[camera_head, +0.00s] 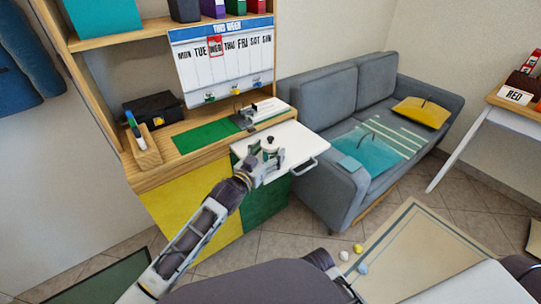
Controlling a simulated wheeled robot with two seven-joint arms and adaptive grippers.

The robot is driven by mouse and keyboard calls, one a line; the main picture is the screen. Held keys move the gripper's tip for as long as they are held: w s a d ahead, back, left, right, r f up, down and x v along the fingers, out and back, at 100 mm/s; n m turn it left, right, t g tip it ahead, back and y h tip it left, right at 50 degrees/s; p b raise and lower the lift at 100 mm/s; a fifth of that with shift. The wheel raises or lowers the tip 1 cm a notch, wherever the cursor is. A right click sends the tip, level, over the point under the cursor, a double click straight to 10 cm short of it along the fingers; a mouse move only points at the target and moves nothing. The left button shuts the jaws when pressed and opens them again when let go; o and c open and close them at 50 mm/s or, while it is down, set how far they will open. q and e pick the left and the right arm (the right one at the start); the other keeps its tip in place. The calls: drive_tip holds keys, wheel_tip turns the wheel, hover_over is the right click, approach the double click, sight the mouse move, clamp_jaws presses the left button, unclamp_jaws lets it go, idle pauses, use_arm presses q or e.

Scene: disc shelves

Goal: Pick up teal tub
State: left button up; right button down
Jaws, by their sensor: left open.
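A teal box-shaped thing (103,15) stands on the upper wooden shelf at the top left, cut off by the picture's top edge. It is the thing most like a teal tub here. My left gripper (270,150) is open over the white pull-out board of the cabinet, well below and to the right of the teal box. I cannot make out anything between its fingers. A dark and silver part of mine (335,275) shows at the bottom centre; I cannot tell if it is my right gripper.
Beside the teal box are dark, purple, green and red boxes. Below hangs a week board (225,65). The cabinet top holds a green mat (205,135), a black case (152,109) and a pen holder (145,150). A grey sofa (330,110) stands right, with a teal bag-like thing (375,150).

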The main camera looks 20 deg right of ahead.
idle(0.3)
use_arm(q)
drive_tip(key=shift+r, duration=0.1)
drive_tip(key=c, duration=1.4)
use_arm(e)
drive_tip(key=shift+f, duration=0.1)
use_arm(q)
drive_tip(key=shift+o, duration=0.2)
drive_tip(key=shift+r, duration=0.1)
